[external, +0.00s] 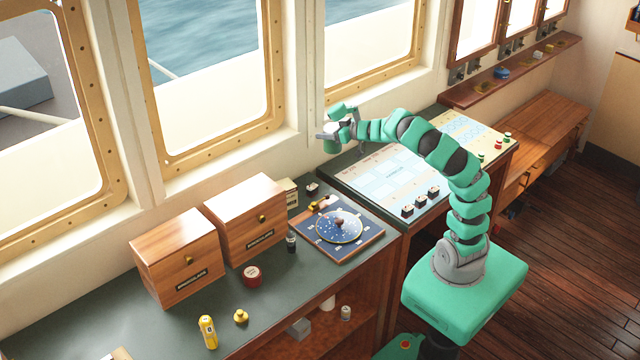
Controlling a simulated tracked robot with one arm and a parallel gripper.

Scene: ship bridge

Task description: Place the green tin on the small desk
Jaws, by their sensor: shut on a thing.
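My gripper (338,131) is at the upper middle of the external view, near the window wall, above the back corner where the dark counter meets the chart table. It is shut on the green tin (331,147), a small green piece showing below the fingers. Most of the tin is hidden by the fingers, and it appears to be held above the surface. A low wooden desk (548,125) with drawers stands at the right, along the wall beyond the chart table; I take it as the small desk. Its visible top looks bare.
The chart table (385,172) holds charts and several small knobs. The dark counter (150,335) carries two wooden boxes (175,255), a navy dial board (338,226), a red tin (252,276) and a yellow bottle (208,332). A wall shelf (510,75) runs above the desk.

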